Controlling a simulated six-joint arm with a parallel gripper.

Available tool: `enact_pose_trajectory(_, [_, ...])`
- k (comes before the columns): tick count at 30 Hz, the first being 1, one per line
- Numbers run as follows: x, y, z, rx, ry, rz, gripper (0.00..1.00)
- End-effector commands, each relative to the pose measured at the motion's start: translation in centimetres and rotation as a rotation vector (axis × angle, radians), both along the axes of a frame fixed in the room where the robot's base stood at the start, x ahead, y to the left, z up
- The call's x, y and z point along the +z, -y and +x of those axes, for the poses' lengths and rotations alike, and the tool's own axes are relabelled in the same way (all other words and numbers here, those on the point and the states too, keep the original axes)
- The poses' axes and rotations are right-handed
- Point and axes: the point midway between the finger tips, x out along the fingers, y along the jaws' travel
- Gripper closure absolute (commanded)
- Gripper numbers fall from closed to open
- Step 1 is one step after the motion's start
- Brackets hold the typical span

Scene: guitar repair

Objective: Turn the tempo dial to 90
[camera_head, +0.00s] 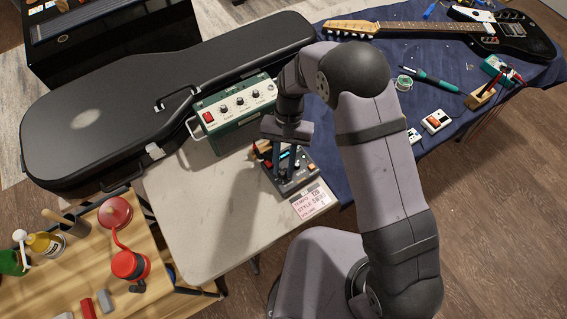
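A small dark device with coloured buttons and knobs, which looks like the tempo unit (300,183), sits on the pale table next to the blue cloth. My gripper (288,165) points down over its upper left part, with the fingers at or just above its top. The fingers look slightly apart, but what lies between them is too small to make out. The tempo dial and its setting cannot be read, as my gripper covers part of the device. A paper card (310,202) in front of it has handwritten lines beginning TEMPO, STYLE and VOLUME.
A green amplifier (234,112) with a red switch and knobs stands just behind. A black guitar case (90,125) lies at left. The blue cloth (395,85) holds a guitar (490,35), a soldering iron (430,80) and small boxes. The pale table (200,220) is clear at front left.

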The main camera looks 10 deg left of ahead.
Motion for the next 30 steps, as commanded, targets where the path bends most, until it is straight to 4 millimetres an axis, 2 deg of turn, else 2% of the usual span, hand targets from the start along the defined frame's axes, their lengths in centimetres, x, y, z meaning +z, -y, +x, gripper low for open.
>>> enact_pose_trajectory(1, [0.01, 0.00, 0.02, 0.000, 0.000, 0.000, 0.92])
enact_pose_trajectory(2, [0.01, 0.00, 0.02, 0.000, 0.000, 0.000, 0.99])
enact_pose_trajectory(3, [0.02, 0.00, 0.02, 0.000, 0.000, 0.000, 1.00])
enact_pose_trajectory(14, [0.04, -0.11, 0.10, 0.044, 0.003, 0.000, 1.00])
enact_pose_trajectory(30, [0.07, -0.60, -0.03, 0.382, 0.002, 0.000, 1.00])
